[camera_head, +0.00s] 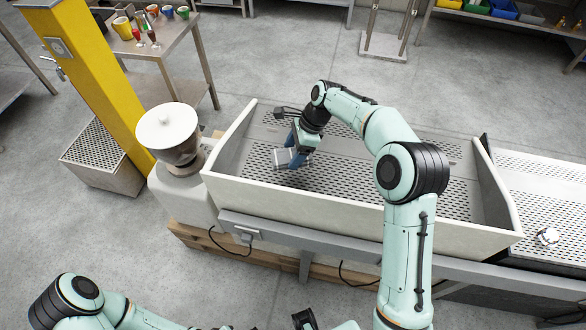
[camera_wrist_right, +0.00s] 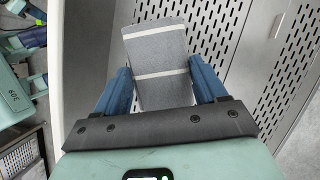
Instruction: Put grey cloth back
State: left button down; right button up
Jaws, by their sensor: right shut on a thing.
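The grey cloth (camera_head: 282,159) is a small folded grey piece; white stripes show on it in the right wrist view (camera_wrist_right: 162,62). My right gripper (camera_head: 296,158) is shut on it, with a blue finger on either side. The gripper points down inside the pale trough (camera_head: 330,199), toward its left end, over the perforated floor. I cannot tell whether the cloth touches the floor. My left arm shows only in part along the bottom edge of the head view, and the state of its gripper cannot be made out.
A grinder-like machine with a white lid (camera_head: 168,127) stands at the trough's left end, beside a yellow post (camera_head: 88,75). A perforated counter (camera_head: 545,190) with a small metal item (camera_head: 547,236) adjoins on the right. A table with cups (camera_head: 150,42) stands behind left.

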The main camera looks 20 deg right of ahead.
notch_tip(320, 180, down, 8)
jog(key=shift+f+b, duration=0.1)
jog(key=shift+b, duration=0.25)
jog(key=o, duration=1.1)
jog(key=p+v, duration=0.1)
jog(key=v, duration=1.1)
jog(key=shift+a, duration=0.1)
